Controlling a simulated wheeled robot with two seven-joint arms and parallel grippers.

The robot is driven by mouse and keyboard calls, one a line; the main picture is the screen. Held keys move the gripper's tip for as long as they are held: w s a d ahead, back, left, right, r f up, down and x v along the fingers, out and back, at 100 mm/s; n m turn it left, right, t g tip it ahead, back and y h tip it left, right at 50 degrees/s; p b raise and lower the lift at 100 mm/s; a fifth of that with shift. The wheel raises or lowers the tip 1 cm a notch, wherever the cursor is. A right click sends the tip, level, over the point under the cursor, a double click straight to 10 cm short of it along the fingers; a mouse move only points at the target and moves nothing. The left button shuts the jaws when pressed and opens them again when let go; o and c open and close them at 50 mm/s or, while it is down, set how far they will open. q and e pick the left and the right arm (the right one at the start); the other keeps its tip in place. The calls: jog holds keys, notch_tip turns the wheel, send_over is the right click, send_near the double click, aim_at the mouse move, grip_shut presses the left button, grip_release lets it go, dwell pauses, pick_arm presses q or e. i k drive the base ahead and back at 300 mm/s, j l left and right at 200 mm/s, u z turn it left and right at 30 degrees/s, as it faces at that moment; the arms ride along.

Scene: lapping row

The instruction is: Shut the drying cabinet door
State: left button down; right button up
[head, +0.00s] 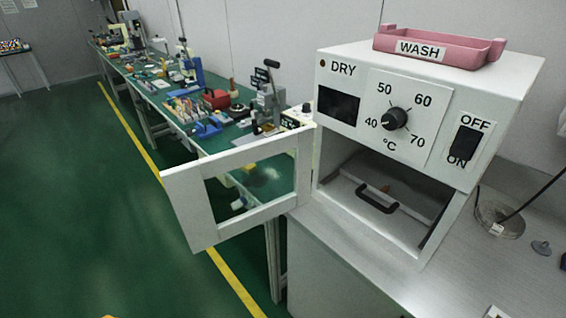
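The drying cabinet (475,178) is a white box on a grey bench at the right, marked DRY, with a temperature dial and an OFF/ON switch. Its door (184,208) is a white frame with a see-through window. The door stands wide open, swung out to the left of the cabinet from the left side of the opening. Its free edge hangs out over the green floor. Inside the cabinet is a light tray or drawer front with a black handle (377,198); the back of the inside is dark. Neither of my grippers is in view.
A pink WASH tray (440,46) sits on top of the cabinet. The grey bench (420,290) carries a round dish (500,221) at the right. A long bench of tools runs back to the left. The green floor (70,215) in front is clear.

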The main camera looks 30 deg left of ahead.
aim_at(186, 189)
jog(key=j+z, duration=0.2)
jog(key=j, duration=0.25)
jog(key=k+j+z, duration=0.15)
jog(key=j, duration=0.25)
jog(key=k+j+z, duration=0.2)
jog(key=j, duration=0.2)
jog(key=j+z, duration=0.15)
jog(key=j, duration=0.3)
jog(key=k+j+z, duration=0.2)
jog(key=j, duration=0.15)
jog(key=i+j+z, duration=0.15)
jog(key=j+z, duration=0.15)
jog(key=j, duration=0.45)
jog(key=i+j+z, duration=0.1)
jog(key=j+z, duration=0.25)
jog(key=j, duration=0.45)
